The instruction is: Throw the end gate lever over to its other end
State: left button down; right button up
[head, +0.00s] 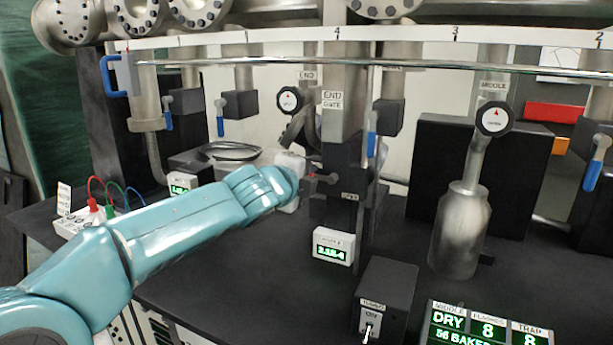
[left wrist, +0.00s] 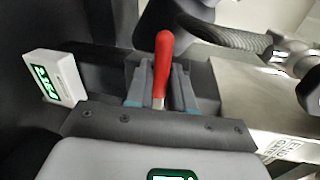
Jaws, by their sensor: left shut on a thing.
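The end gate lever has a red handle (left wrist: 162,60) on a bright metal stem in the left wrist view. It stands between the two fingers of my left gripper (left wrist: 160,84), which is shut on it. In the head view my left gripper (head: 304,178) reaches the dark gate block (head: 343,160) under the "END GATE" label (head: 332,100). A small label, perhaps "OPEN" (head: 350,197), is on the block's lower part. My right gripper is not in view.
A white box with a green readout (head: 333,246) sits below the gate. A steel flask (head: 461,230) hangs to the right. Blue-handled valves (head: 372,133) line the pipes above. A black switch box (head: 385,300) stands at the front. Dark bench is clear left of it.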

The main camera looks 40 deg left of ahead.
pick_arm(q)
jog(key=shift+r, duration=0.6)
jog(key=c, duration=1.2)
grip_release()
jog(key=shift+f, duration=0.15)
jog(key=v, duration=1.6)
jog(key=shift+s+f+p, duration=0.2)
jog(key=shift+f+p, duration=0.05)
jog(key=shift+p, duration=0.1)
